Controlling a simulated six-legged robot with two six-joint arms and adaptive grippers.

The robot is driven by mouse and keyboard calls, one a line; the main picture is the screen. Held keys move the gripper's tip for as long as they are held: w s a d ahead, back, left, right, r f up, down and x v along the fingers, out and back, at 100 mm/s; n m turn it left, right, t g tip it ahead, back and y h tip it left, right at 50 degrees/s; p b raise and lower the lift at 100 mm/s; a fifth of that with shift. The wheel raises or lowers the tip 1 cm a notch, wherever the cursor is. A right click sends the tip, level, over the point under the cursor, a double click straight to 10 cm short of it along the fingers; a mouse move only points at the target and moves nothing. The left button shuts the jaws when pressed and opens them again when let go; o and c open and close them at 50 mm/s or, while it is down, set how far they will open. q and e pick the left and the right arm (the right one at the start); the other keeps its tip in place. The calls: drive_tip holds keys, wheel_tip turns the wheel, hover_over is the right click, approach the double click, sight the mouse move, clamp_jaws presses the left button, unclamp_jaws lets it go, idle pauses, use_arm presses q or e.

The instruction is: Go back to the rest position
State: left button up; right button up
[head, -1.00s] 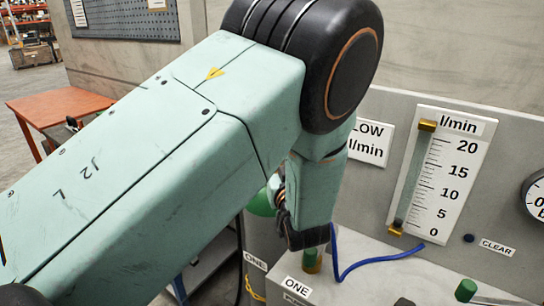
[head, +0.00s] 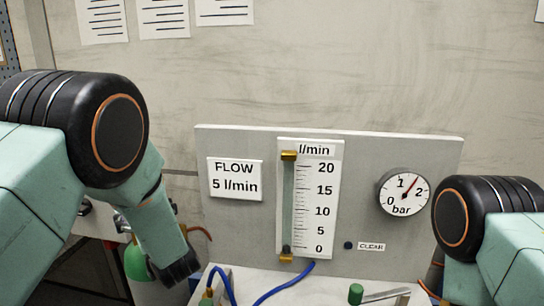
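In the head view my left arm comes in from the left, with its forearm pointing down and to the right. At its lower end is the dark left gripper (head: 178,269), seen small and edge-on beside the green bottle at the lower left. Its fingers are not clear, so I cannot tell whether it is open or shut. No held object shows at it. My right arm shows only its black joint and pale green links at the lower right edge. The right gripper is out of view.
A grey panel stands ahead with a FLOW 5 l/min sign (head: 235,180), an l/min flow meter (head: 313,205) and a bar gauge (head: 404,194). Below are a blue hose (head: 285,284), a green knob (head: 356,293) and a green bottle (head: 137,263).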

use_arm(q)
drive_tip(key=shift+w+a, duration=0.4)
drive_tip(key=shift+w, duration=0.05)
drive_tip(key=shift+d+h, duration=0.1)
drive_tip(key=shift+h, duration=0.2)
drive_tip(key=shift+s+r+m+t, duration=0.1)
drive_tip(key=shift+m+t, duration=0.2)
